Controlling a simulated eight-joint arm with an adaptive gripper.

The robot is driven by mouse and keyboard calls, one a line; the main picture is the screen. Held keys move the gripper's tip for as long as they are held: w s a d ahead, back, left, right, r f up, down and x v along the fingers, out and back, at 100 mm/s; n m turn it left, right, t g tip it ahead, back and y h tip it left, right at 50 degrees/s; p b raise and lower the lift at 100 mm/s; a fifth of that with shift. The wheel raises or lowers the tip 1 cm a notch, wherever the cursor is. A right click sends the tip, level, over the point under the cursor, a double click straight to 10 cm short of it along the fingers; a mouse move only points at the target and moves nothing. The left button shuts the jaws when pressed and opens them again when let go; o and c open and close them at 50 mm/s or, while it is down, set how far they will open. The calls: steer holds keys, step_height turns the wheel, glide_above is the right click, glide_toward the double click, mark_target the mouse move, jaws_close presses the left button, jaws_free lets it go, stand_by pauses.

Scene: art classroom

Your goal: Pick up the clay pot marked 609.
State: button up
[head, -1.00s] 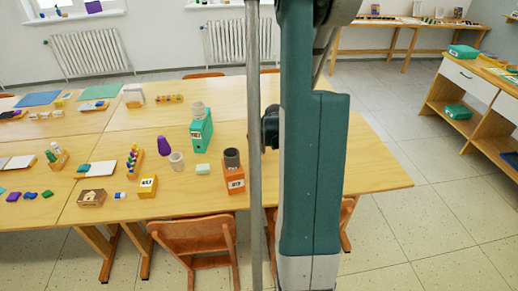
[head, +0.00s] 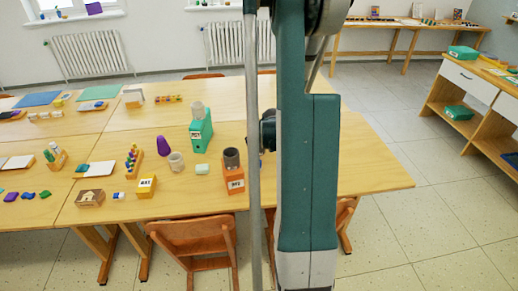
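Three cup-shaped pots show on the near table. A pale grey pot (head: 198,109) stands on top of an upright green box (head: 201,134) with a white label. A beige pot (head: 176,162) stands on the tabletop. A dark grey pot (head: 231,158) stands on an orange block (head: 234,180) with a white number label. The labels are too small to read surely, so I cannot tell which pot is 609. My gripper's fingers are not visible. My teal arm link covers the table's right part, and a dark part shows just left of it.
The table (head: 375,170) also holds a purple cone (head: 163,146), a pale block (head: 202,169), a yellow labelled block (head: 147,185) and a rack of colored pieces (head: 133,162). A chair (head: 195,238) stands at the near edge. The table's right end looks clear.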

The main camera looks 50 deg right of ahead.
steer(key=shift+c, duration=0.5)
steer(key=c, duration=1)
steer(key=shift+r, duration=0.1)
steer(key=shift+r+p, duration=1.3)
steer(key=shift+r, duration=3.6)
